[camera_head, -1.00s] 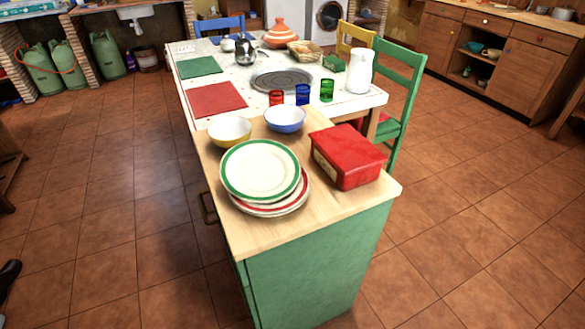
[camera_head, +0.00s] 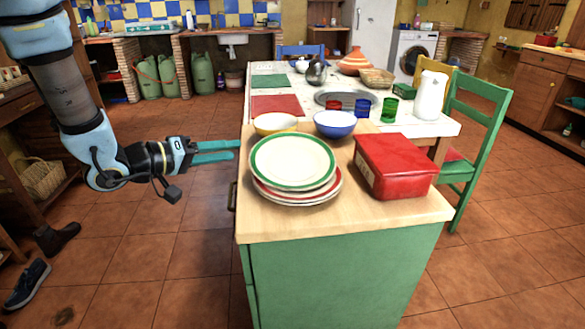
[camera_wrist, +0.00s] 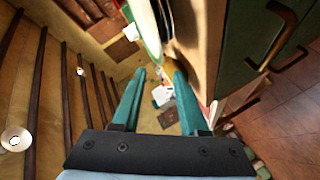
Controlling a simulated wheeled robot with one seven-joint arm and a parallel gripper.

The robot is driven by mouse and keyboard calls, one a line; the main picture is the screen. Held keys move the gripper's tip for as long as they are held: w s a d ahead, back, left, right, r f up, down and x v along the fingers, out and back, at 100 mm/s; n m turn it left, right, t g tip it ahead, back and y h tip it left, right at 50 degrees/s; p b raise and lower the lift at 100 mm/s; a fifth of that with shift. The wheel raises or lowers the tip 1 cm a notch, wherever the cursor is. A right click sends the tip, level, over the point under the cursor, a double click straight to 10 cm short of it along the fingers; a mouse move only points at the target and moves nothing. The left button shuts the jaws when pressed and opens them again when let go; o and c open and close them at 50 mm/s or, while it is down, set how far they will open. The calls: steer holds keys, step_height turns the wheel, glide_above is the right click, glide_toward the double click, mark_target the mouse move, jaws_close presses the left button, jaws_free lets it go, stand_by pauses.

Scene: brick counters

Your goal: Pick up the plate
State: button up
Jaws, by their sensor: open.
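A stack of plates (camera_head: 293,162) sits near the front left of the wooden counter top. The top plate is white with a green rim, and red-rimmed plates show beneath it. My gripper (camera_head: 236,150) is at the left of the stack, beside the counter's left edge, with its teal fingers pointing right. In the wrist view the two teal fingers (camera_wrist: 160,85) are apart with nothing held between them. A green-rimmed plate edge (camera_wrist: 146,30) shows at the top of the wrist view, beyond the fingertips.
A red lidded box (camera_head: 395,165) stands right of the plates. A yellow bowl (camera_head: 275,124) and a blue bowl (camera_head: 335,124) stand behind them. The green cabinet (camera_head: 335,285) has a handle on its left side.

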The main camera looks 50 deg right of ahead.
mark_target(261, 147)
steer(key=x, duration=0.4)
steer(key=shift+d, duration=0.1)
steer(key=p+x, duration=0.1)
steer(key=x, duration=0.3)
steer(key=shift+s, duration=0.2)
steer(key=shift+d+f, duration=0.1)
steer(key=shift+d, duration=0.5)
jaws_close()
stand_by(0.6)
